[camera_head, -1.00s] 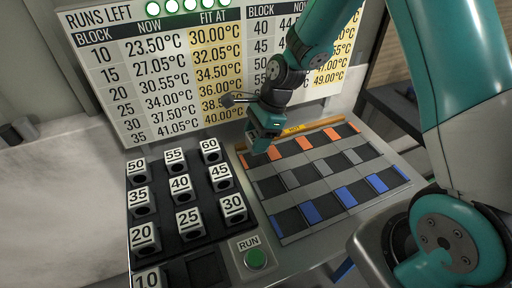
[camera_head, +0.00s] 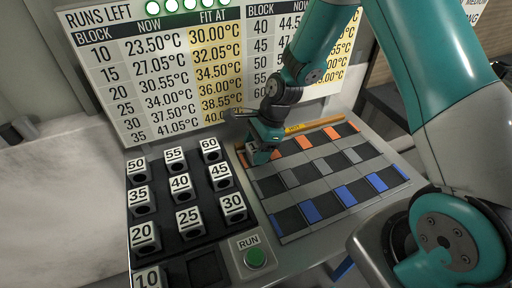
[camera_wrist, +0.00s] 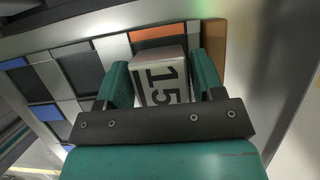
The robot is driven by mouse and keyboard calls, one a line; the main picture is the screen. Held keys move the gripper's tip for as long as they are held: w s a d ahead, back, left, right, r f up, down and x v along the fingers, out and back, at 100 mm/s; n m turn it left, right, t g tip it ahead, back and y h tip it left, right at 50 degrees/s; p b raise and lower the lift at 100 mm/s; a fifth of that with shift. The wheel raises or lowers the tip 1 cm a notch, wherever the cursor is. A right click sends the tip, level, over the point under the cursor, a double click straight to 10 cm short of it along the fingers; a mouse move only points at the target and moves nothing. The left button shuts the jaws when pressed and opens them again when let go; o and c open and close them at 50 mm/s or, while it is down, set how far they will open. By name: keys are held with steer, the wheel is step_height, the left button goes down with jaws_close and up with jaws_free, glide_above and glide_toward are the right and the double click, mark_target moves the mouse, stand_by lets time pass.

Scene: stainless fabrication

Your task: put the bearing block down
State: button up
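The bearing block marked 15 (camera_wrist: 160,78) is pale and sits between the two teal fingers of my gripper (camera_wrist: 163,82) in the wrist view, with a finger against each side. In the head view my gripper (camera_head: 260,156) is low over the back left corner of the grid plate (camera_head: 318,186), and its fingers hide the block there. The block is beside an orange strip (camera_wrist: 158,33) at the plate's edge. I cannot tell whether its underside touches the plate.
A black rack (camera_head: 163,233) at left holds several numbered blocks, with an empty place (camera_head: 205,268) beside block 10 (camera_head: 148,279). A green RUN button (camera_head: 256,258) is in front. An orange bar (camera_head: 318,124) edges the plate's back, below a temperature board (camera_head: 150,75). Other plate cells look empty.

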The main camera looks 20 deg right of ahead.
steer(key=v, duration=1.2)
steer(key=s+a+r+n, duration=0.4)
steer(key=s+r+n, duration=0.2)
steer(key=s+n, duration=0.5)
steer(key=s+a+r+n, duration=0.5)
steer(key=s+n, duration=0.6)
steer(key=n, duration=0.3)
steer(key=shift+r+b, duration=0.4)
steer(key=shift+r, duration=0.2)
